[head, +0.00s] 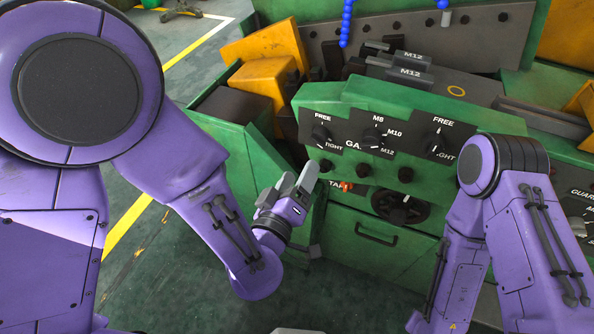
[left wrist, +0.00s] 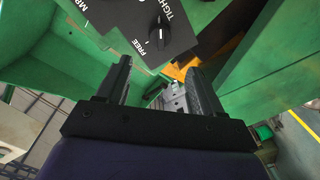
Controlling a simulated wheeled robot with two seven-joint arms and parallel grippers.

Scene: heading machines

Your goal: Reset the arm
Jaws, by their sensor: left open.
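My left gripper (head: 297,182) is in front of the green machine, just below and left of its control panel (head: 372,95). In the left wrist view its two dark fingers (left wrist: 160,85) stand apart with nothing held between them. A black FREE/TIGHT knob (head: 320,134) is above the gripper in the head view. That knob also shows in the left wrist view (left wrist: 159,34), beyond the fingers. My right arm comes down at the right side of the head view, and its gripper is out of sight.
The panel also carries an M8/M10/M12 knob (head: 372,137) and another FREE knob (head: 437,141). Below are a black handwheel (head: 400,206) and a drawer handle (head: 376,235). Yellow blocks (head: 268,67) stand behind at left. Open floor (head: 150,240) with yellow lines lies left.

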